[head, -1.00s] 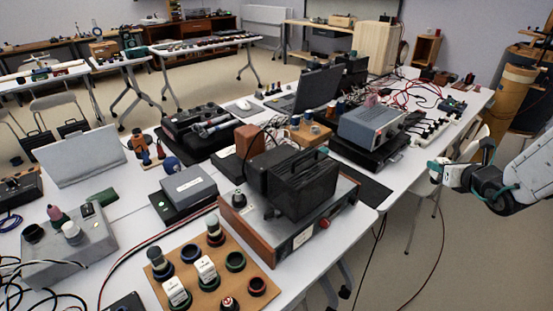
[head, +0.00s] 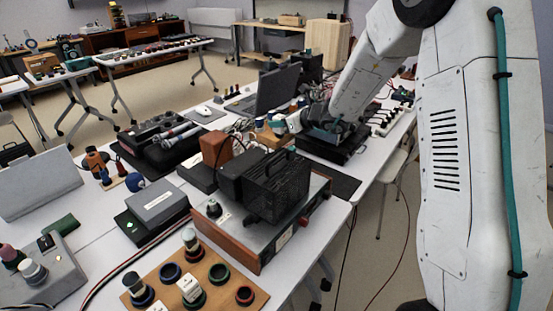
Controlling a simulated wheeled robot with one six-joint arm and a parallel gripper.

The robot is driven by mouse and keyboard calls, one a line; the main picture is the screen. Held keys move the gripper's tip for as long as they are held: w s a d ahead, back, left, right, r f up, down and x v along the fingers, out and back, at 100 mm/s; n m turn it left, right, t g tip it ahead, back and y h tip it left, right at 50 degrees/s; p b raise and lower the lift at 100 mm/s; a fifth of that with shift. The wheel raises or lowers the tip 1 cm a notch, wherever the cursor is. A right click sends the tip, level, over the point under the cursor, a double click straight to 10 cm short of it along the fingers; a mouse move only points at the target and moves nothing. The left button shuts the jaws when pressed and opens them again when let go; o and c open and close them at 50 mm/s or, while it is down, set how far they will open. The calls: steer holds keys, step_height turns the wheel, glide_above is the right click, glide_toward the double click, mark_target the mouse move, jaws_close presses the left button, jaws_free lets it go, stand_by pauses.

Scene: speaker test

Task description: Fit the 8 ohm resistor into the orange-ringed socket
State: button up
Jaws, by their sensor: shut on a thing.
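The wooden board (head: 228,300) at the bottom holds ringed sockets. An empty socket at its right has a reddish-orange ring (head: 245,296); empty blue-ringed (head: 170,272) and green-ringed (head: 219,273) sockets are left of it. White block-shaped parts, one in the middle (head: 189,286), stand in other sockets; their labels are unreadable. My gripper (head: 297,122) is far behind the board, over the equipment near the laptop. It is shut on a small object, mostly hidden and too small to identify. I cannot tell which part is the 8 ohm resistor.
A large black-and-grey amplifier-like unit (head: 272,185) stands between my gripper and the board. A grey box (head: 155,203) is left of it, and an open laptop (head: 272,92) lies behind. Cables run along the board's left. The floor right of the table is mostly clear.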

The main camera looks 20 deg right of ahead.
step_height(320, 180, down, 9)
steer(key=shift+a+f, duration=0.1)
steer(key=shift+f, duration=0.1)
stand_by(0.3)
steer(key=shift+f, duration=0.1)
steer(key=shift+f, duration=0.25)
steer(key=o, duration=1)
steer(key=shift+r, duration=0.15)
steer(key=shift+r, duration=0.3)
steer(key=v, duration=1.2)
steer(key=shift+w, duration=0.1)
